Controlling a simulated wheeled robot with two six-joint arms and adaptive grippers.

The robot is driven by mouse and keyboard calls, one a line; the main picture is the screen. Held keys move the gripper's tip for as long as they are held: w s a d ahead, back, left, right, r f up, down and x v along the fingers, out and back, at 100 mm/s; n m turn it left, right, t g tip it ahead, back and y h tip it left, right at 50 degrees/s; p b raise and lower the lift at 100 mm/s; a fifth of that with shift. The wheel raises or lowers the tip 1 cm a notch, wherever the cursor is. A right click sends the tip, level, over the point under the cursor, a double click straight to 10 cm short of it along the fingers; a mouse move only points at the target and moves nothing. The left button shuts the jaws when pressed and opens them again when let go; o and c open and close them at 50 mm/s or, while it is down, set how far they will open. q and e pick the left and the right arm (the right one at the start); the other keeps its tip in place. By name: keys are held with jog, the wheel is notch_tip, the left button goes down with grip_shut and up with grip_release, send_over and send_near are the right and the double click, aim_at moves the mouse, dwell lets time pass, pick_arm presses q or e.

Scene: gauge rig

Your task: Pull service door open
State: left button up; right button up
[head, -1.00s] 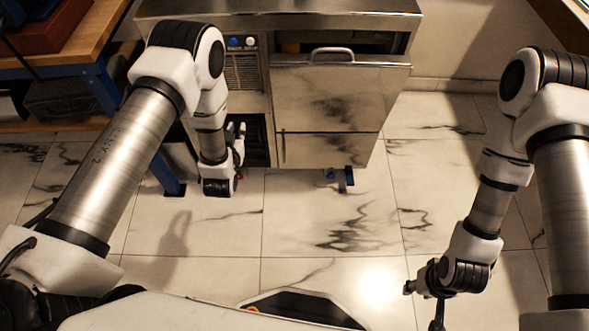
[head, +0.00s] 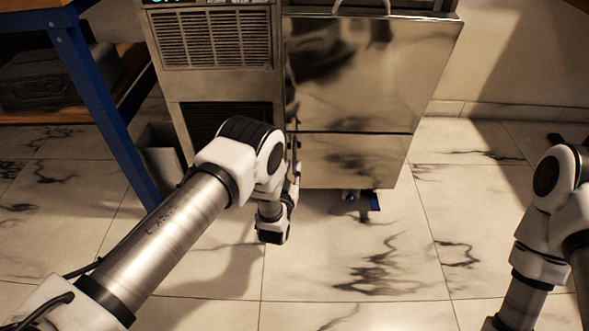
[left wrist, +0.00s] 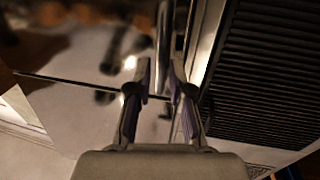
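The service door appears to be the lower steel panel (head: 350,160) of the cabinet, below the larger upper panel, and it looks closed. A thin upright bar handle runs along its left edge, partly hidden by my arm in the head view. In the left wrist view the bar handle (left wrist: 163,45) stands between my fingers. My left gripper (left wrist: 160,85) is open, one finger on each side of the bar; I cannot tell if either touches it. In the head view my left gripper (head: 297,172) is beside the door's left edge, mostly hidden by my wrist. My right gripper is out of view.
A black louvred grille (left wrist: 270,70) sits right of the handle in the wrist view. The upper panel (head: 360,75) hangs above the door. A blue-legged bench (head: 100,110) stands at left. A caster (head: 368,205) shows under the cabinet. The marble floor in front is clear.

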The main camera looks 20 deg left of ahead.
aim_at(294, 163)
pick_arm(q)
jog(key=w, duration=0.1)
jog(key=w+b, duration=0.1)
jog(key=shift+w+a+f, duration=0.15)
jog(key=shift+w+f, duration=0.05)
jog(key=shift+w, duration=0.2)
jog(key=shift+w+r, duration=0.2)
jog(key=shift+w, duration=0.05)
grip_shut()
jog(key=shift+s, duration=0.1)
